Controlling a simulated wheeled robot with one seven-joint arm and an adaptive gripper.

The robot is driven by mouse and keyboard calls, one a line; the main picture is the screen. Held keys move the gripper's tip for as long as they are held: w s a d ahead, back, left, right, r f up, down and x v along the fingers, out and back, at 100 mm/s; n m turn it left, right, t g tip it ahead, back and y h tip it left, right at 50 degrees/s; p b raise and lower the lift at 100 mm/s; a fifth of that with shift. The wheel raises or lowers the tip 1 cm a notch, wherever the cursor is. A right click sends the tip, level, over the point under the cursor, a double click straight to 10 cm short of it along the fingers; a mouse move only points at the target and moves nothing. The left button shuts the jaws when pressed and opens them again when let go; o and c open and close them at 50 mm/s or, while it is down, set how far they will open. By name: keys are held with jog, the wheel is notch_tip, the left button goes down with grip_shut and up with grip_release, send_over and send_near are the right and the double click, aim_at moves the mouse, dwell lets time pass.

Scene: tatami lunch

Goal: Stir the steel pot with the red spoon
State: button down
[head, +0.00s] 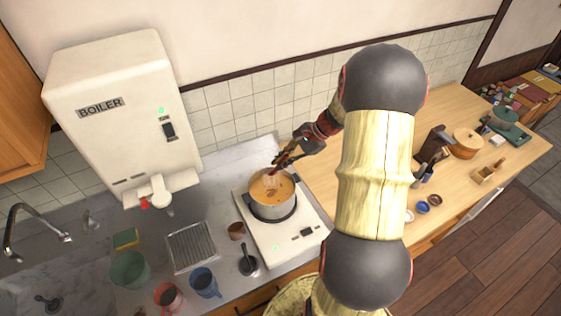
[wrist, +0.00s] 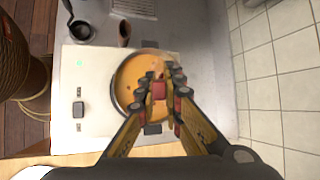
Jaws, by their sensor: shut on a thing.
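The steel pot (head: 271,208) stands on the white cooker and holds orange-brown soup with darker bits floating in it. In the wrist view the pot (wrist: 117,92) lies straight ahead of my fingers, its right side partly covered by them. My gripper (head: 284,159) is above the pot's far right rim, pointing down and left. In the wrist view my gripper (wrist: 160,97) is shut on the red spoon (wrist: 158,90), whose red handle shows between the fingertips. The spoon's lower end is hard to make out against the soup and the fingers.
The wooden counter on the right holds several small items.

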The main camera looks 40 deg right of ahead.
jog(key=shift+s+d+f+b, duration=0.5)
jog(key=shift+s+f+b, duration=0.85)
jog(key=shift+s+f, duration=0.6)
jog(key=w+f+b, duration=0.2)
jog(key=f+b, duration=0.1)
jog(key=f, duration=0.2)
jog(key=w+a+f+b, duration=0.1)
jog(key=w+f+b, duration=0.1)
jog(key=f+b, duration=0.2)
notch_tip(320, 180, down, 2)
jog(key=shift+w+a+f, duration=0.15)
jog(key=shift+w+f, duration=0.05)
jog(key=shift+w, duration=0.2)
jog(key=shift+a, duration=0.15)
